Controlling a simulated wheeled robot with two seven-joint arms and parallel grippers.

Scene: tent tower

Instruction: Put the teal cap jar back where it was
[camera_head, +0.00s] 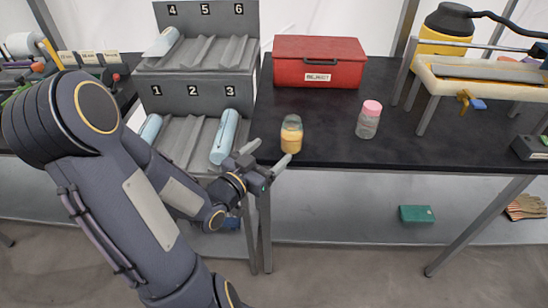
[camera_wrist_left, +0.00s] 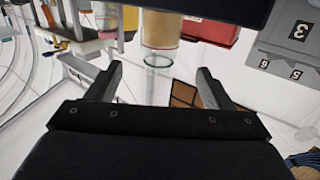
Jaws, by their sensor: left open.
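A jar with yellow contents (camera_head: 291,135) stands upright on the black table near its front edge. Its upper part looks clear to greyish in the head view. In the left wrist view the jar (camera_wrist_left: 160,28) shows a teal-tinted round rim; I cannot make out a solid teal cap. My left gripper (camera_head: 267,156) is open at the table's front edge, just left of the jar. In the left wrist view the jar lies ahead, in line with the gap between my open fingers (camera_wrist_left: 160,78), and nothing is between the fingertips. My right gripper is not in view.
A pink-capped jar (camera_head: 368,120) stands to the right. A red box (camera_head: 318,62) is behind. A grey numbered rack (camera_head: 196,98) holding pale-blue rolls stands left. Bare table (camera_head: 420,145) lies right of the jars.

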